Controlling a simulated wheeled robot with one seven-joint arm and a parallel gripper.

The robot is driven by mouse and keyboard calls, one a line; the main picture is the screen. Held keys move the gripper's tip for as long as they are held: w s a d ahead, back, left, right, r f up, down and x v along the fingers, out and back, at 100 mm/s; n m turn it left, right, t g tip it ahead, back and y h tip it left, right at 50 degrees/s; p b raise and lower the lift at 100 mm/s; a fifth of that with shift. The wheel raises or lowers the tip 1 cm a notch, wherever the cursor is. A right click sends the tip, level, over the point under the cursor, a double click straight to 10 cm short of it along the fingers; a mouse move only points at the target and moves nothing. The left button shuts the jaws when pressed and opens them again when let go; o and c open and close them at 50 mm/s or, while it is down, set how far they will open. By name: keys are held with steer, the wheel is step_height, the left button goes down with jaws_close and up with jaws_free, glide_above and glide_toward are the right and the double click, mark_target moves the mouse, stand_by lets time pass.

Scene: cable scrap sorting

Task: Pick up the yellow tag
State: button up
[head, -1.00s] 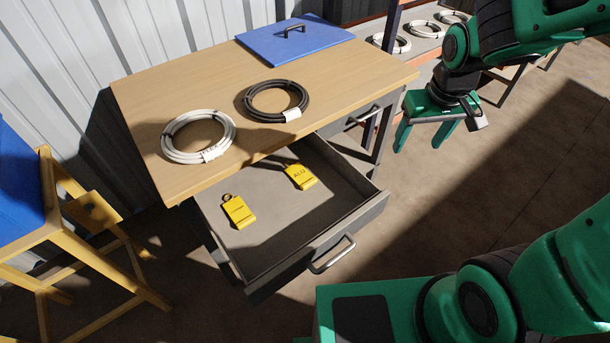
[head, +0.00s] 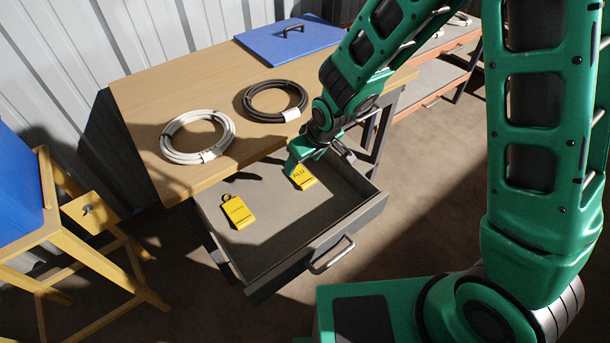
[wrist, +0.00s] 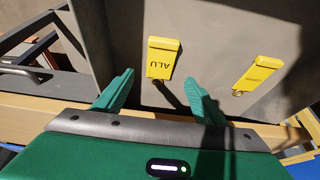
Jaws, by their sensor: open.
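Two yellow tags lie flat in the open drawer. One, marked ALU (head: 305,178), is toward the right of the drawer; it also shows in the wrist view (wrist: 162,58). The other tag (head: 238,212) lies to the left, its lettering too small to read; the wrist view shows it at the right (wrist: 258,73). My gripper (head: 308,170) is over the drawer near the ALU tag. In the wrist view its fingers (wrist: 160,90) are apart and empty, with the ALU tag between and beyond their tips. The head view partly hides the fingers.
The drawer (head: 290,244) juts from a wooden table (head: 185,95) whose top edge lies close to my gripper. A white cable coil (head: 170,153), a black coil (head: 248,108) and a blue lid (head: 270,45) are on top. A yellow stand (head: 95,265) is at left.

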mark_target(298, 172)
steer(key=shift+x, duration=3)
steer(key=shift+w+d, duration=0.1)
steer(key=c, duration=1.1)
